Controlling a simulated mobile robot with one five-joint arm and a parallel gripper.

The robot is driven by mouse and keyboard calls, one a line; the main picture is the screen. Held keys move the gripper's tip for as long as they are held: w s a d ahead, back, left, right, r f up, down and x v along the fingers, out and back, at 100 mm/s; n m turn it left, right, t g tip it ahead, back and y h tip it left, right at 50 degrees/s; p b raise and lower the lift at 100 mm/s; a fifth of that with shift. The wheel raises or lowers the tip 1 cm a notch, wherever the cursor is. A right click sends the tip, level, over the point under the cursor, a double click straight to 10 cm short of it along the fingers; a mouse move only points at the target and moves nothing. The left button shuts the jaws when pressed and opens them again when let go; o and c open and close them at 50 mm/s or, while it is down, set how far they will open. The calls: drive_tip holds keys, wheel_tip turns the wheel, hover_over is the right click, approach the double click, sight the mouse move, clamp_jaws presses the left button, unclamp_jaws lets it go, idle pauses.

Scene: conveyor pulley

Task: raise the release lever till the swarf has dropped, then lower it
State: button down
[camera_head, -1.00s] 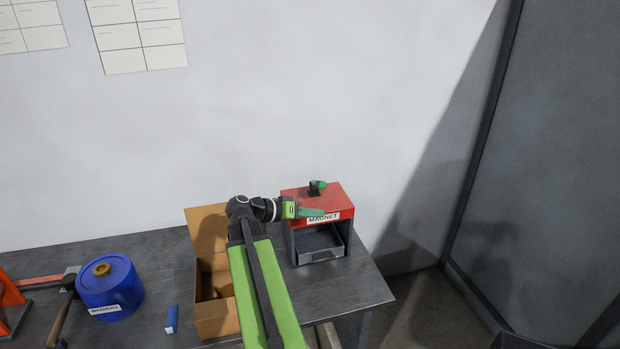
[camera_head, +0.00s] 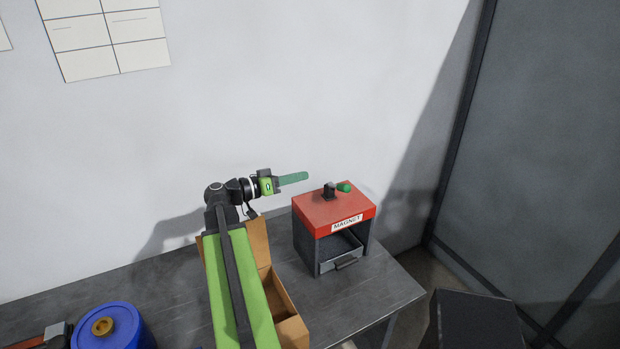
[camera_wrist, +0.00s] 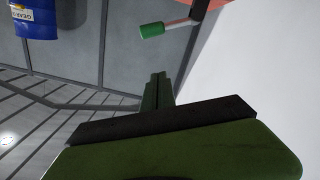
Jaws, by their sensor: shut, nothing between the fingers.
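The red-topped magnet box (camera_head: 322,217) stands on the bench in the head view. Its release lever has a green knob (camera_head: 344,187) beside a black pivot block (camera_head: 329,190) on the box's top. The knob sticks out to the right, about level with the block. The green knob (camera_wrist: 152,30) and its pale rod also show in the wrist view, ahead of the fingers. My gripper (camera_head: 306,176) is shut and empty, left of the lever and apart from it. The shut fingers show in the wrist view (camera_wrist: 156,88). A grey tray (camera_head: 341,261) sits under the magnet; I cannot make out swarf.
An open cardboard box (camera_head: 288,318) stands left of the magnet box, beside my arm. A blue drum (camera_head: 113,330) is at the front left. The bench (camera_head: 375,290) is clear to the right of the magnet box. A dark block (camera_head: 475,320) stands at lower right.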

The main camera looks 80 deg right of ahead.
hover_over(338, 187)
drive_tip(key=w, duration=0.4)
drive_tip(key=f+b, duration=0.1)
drive_tip(key=s+f+b, duration=0.1)
drive_tip(key=s+a+f+b, duration=0.1)
drive_tip(key=f+b, duration=0.1)
drive_tip(key=shift+s, duration=0.25)
drive_tip(key=shift+r, duration=0.1)
